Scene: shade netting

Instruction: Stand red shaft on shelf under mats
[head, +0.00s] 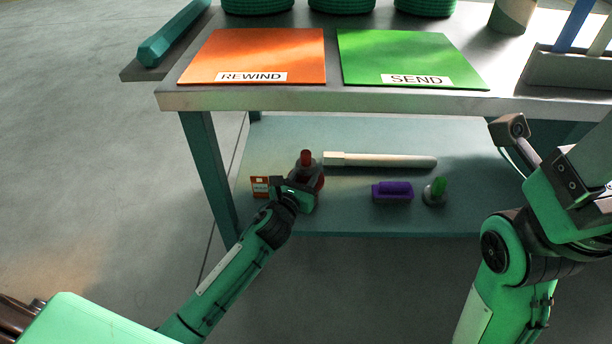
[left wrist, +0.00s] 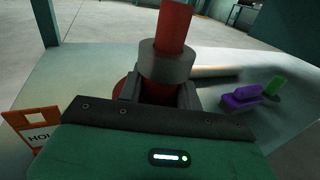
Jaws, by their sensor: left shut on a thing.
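The red shaft (head: 306,157) is upright over the left part of the lower shelf (head: 350,215), below the tabletop that carries the mats. In the left wrist view the shaft (left wrist: 175,27) has a grey collar (left wrist: 168,62) and a wider red part lower down. My left gripper (head: 303,186) is shut on the shaft below the collar. The gripper hides the shaft's foot, so I cannot tell whether it touches the shelf. The orange REWIND mat (head: 255,52) and green SEND mat (head: 405,55) lie on the tabletop. My right arm is at the right; its fingers cannot be made out.
A small orange-and-white sign (head: 260,187) stands just left of the shaft. A pale rod (head: 385,161) lies behind, to the right. A purple block (head: 392,192) and a green-handled item (head: 437,190) sit further right. A table leg (head: 210,175) is at the left.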

